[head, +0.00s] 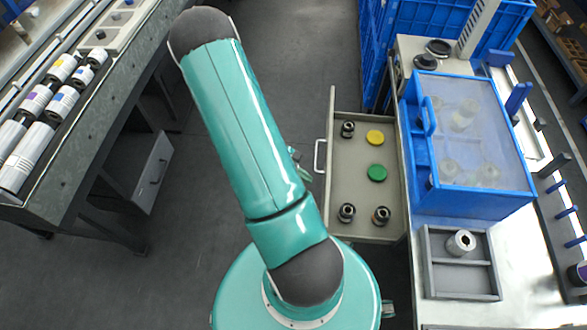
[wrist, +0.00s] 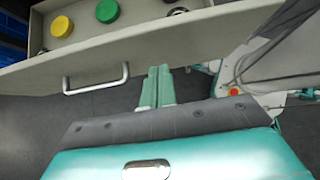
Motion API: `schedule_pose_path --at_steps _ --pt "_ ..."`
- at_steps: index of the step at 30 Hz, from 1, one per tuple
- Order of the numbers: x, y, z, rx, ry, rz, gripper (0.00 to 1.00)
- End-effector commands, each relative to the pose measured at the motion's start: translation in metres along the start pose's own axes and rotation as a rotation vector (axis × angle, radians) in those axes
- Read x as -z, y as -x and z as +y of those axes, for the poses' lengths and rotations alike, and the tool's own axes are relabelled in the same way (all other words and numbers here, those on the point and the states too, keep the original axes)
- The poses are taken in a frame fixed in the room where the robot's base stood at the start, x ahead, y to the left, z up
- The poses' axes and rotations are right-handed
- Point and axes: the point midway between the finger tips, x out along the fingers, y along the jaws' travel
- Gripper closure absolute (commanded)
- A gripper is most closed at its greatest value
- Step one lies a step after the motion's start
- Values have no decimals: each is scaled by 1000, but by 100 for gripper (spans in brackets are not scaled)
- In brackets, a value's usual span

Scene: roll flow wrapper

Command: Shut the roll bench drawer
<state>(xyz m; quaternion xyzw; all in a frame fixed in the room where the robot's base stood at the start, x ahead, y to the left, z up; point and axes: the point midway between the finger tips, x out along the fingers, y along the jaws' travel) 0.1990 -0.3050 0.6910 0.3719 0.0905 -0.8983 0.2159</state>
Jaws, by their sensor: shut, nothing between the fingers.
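The roll bench drawer (head: 358,190) stands pulled out from the bench on the right in the head view. Its front panel (wrist: 190,40) crosses the top of the wrist view. The pale bar handle (head: 318,156) is on the outer face of that panel; it also shows in the wrist view (wrist: 97,82). My gripper (wrist: 158,72) is shut and empty, its green fingers side by side, pointing at the panel just right of the handle. I cannot tell whether the tips touch the panel. In the head view my arm mostly hides the gripper.
The drawer holds a yellow disc (head: 375,137), a green disc (head: 377,173) and several dark round parts. A blue clear-lidded box (head: 465,140) and a grey tray (head: 430,270) sit on the bench. Another bench (head: 85,130) with rolls stands left; grey floor lies between.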

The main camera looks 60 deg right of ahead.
Motion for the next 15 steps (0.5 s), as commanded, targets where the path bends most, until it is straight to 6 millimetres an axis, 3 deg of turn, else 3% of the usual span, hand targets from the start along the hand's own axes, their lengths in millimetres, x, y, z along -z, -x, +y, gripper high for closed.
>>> schedule_pose_path --at_steps 6,15 --pt "-23 -21 0 2 -4 -1 100" --pt "-28 -25 0 0 -2 0 100"
